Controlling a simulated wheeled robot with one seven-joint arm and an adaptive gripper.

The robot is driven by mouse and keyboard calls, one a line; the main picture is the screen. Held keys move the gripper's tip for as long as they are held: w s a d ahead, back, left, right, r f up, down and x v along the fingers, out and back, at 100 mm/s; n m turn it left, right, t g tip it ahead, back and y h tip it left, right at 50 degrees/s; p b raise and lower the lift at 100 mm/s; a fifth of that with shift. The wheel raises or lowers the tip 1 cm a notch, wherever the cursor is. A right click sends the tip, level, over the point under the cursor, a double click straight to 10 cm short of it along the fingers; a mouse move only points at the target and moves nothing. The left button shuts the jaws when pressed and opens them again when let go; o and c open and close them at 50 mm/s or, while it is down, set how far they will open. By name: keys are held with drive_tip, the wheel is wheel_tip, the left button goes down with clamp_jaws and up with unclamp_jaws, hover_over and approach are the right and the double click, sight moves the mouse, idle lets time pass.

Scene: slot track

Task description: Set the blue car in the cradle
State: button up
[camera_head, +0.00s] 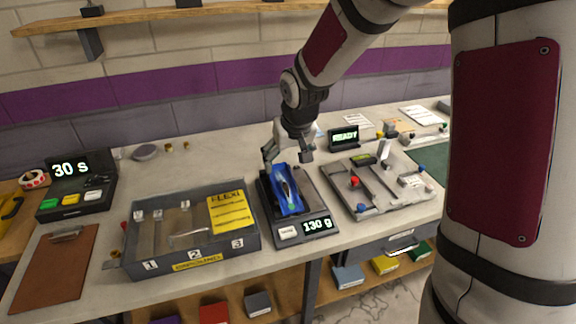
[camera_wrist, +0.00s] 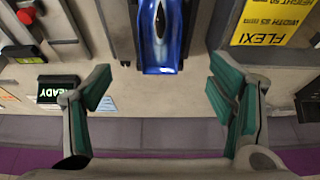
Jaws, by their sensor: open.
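The blue car (camera_head: 286,190) lies lengthwise on a dark scale (camera_head: 262,204) whose display reads 130 g. In the wrist view the blue car (camera_wrist: 160,40) shows at the top middle, beyond the fingertips. My gripper (camera_head: 287,158) is above the far end of the car, with its fingers spread. In the wrist view my gripper (camera_wrist: 163,84) is open, with nothing between its teal pads. I cannot make out a separate cradle for certain; the car may hide part of the scale top.
A grey bin with numbered lanes (camera_head: 160,264) and a yellow FLEXI card (camera_head: 230,208) stands left of the scale. A grey track board (camera_head: 364,212) with knobs lies to the right. Behind it is a READY display (camera_head: 344,136). A 30 s timer box (camera_head: 70,169) is far left.

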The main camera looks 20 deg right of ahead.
drive_tip(key=s+r+h, duration=0.1)
drive_tip(key=s+r, duration=1.1)
drive_tip(key=s+r+y, duration=0.1)
drive_tip(key=s+r, duration=0.2)
drive_tip(key=s, duration=1.4)
drive_tip(key=shift+s+r+t, duration=0.2)
drive_tip(key=shift+t, duration=0.2)
